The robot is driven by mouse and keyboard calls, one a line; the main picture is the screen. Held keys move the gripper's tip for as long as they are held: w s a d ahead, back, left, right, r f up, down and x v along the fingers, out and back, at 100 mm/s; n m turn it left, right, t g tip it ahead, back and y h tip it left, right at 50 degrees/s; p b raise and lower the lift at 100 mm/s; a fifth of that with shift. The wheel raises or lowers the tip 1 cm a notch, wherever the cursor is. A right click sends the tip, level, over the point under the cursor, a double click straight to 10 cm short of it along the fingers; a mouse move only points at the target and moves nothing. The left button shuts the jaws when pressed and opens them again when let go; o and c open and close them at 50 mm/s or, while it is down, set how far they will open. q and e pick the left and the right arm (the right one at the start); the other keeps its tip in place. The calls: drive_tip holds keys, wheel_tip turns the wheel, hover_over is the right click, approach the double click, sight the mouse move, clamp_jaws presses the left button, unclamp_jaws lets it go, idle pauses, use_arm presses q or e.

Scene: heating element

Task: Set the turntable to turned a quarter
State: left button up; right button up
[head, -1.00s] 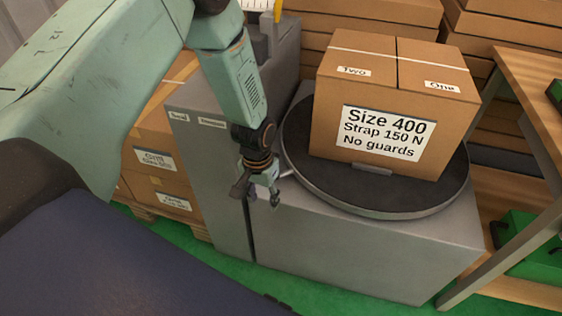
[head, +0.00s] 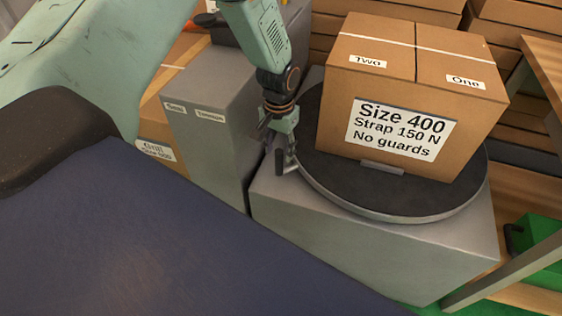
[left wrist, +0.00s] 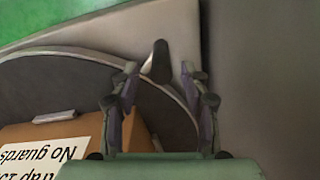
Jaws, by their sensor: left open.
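The turntable (head: 437,207) is a dark round disc with a grey rim, set on a grey cabinet (head: 375,240). A cardboard box labelled "Size 400" (head: 410,100) sits on it. My left gripper (head: 285,162) is at the left edge of the disc, pointing down. In the left wrist view my left gripper (left wrist: 160,75) is open. A dark-gripped handle (left wrist: 160,62) on a pale lever stands at the disc's rim, between and just beyond the fingertips. The fingers do not appear closed on it. In the head view the gripper hides this handle. My right gripper is out of view.
A taller grey cabinet (head: 205,132) with small labels stands left of the turntable. Stacked cartons (head: 440,12) are behind. A wooden table (head: 545,55) with a grey leg stands close at the right. A green crate (head: 540,245) is below it.

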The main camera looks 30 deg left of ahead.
sight(279, 164)
use_arm(q)
wheel_tip(279, 164, down, 6)
drive_tip(key=shift+a+r+b, duration=0.1)
drive_tip(key=shift+b, duration=0.85)
drive_tip(key=shift+s+f, duration=0.1)
drive_tip(key=shift+f, duration=0.2)
drive_tip(key=shift+f, duration=0.1)
clamp_jaws()
